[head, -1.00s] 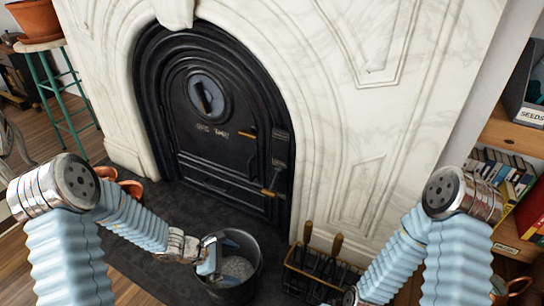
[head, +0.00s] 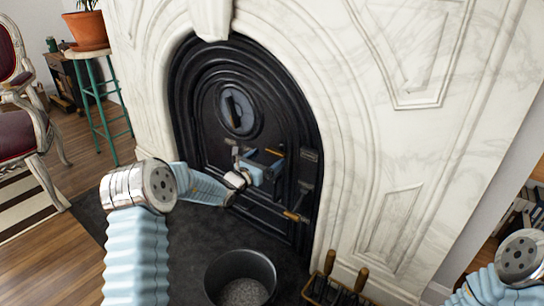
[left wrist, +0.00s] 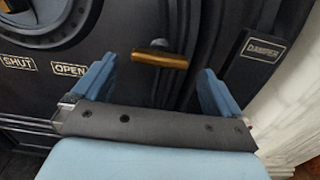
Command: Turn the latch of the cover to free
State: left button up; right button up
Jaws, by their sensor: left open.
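The black arched cover (head: 215,150) of the fireplace is closed. A small brass-gripped handle (head: 275,152) sits at its right side, lying roughly level; the left wrist view shows its brass grip (left wrist: 160,57) too. A lower brass-ended handle (head: 297,216) sticks out below it; I cannot tell for sure which is the latch. My left gripper (head: 257,167) is at the upper handle, and in the left wrist view its open fingers (left wrist: 158,92) lie on either side of and short of the brass grip, empty. My right gripper is out of view.
A round dial (head: 238,110) sits higher on the cover. A "DAMPER" plate (left wrist: 262,48) is right of the grip. A metal bucket (head: 240,258) and a rack of tools (head: 338,288) stand below. White marble (head: 400,150) surrounds the cover.

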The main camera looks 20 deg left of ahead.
aim_at(274, 154)
pick_arm(q)
jog(key=shift+x, duration=1.95)
